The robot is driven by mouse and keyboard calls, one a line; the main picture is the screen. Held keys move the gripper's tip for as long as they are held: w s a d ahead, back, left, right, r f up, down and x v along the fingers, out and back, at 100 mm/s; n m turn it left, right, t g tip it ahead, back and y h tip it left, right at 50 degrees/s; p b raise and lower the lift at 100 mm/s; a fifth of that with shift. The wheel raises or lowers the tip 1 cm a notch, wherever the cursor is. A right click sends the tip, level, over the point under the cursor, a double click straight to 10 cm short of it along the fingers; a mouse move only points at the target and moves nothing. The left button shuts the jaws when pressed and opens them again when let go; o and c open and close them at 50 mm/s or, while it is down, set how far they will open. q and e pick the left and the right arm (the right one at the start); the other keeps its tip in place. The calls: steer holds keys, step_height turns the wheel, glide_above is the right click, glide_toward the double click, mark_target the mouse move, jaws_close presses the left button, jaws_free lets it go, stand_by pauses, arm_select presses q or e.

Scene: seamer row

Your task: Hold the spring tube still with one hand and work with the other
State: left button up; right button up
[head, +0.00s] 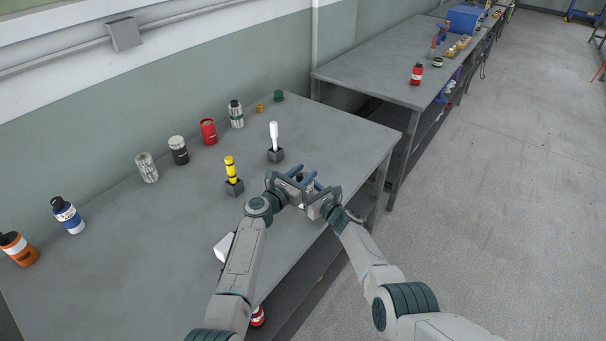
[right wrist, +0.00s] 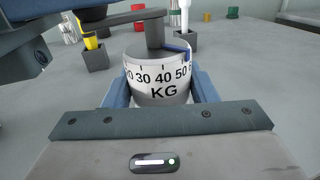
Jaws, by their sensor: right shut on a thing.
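The spring tube (right wrist: 158,80) is a pale cylinder with a black KG scale, upright in the right wrist view. My right gripper (head: 313,192) is shut on it, with a blue finger on each side. A grey post with a side bar (right wrist: 155,28) stands at the tube's top. My left gripper (head: 301,178) is close beside the right one in the head view, its blue fingers apart at the tube's top. Its dark body shows at the upper left of the right wrist view. In the head view the grippers mostly hide the tube.
A yellow-and-black tool (head: 231,170) and a white-handled tool (head: 274,137) stand in dark blocks on the grey bench (head: 150,240). Several canisters, including a red one (head: 208,131), line the wall side. A white object (head: 224,246) lies partly behind my left arm.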

arm_select(q)
jaws_close()
steer(key=shift+d+n+t+y, duration=0.15)
steer(key=shift+n+t+y, duration=0.6)
steer(key=shift+y, duration=0.25)
steer(key=shift+o, duration=1.1)
jaws_free()
steer(key=v, duration=1.2)
steer(key=shift+r, duration=0.1)
steer(key=shift+c, duration=0.2)
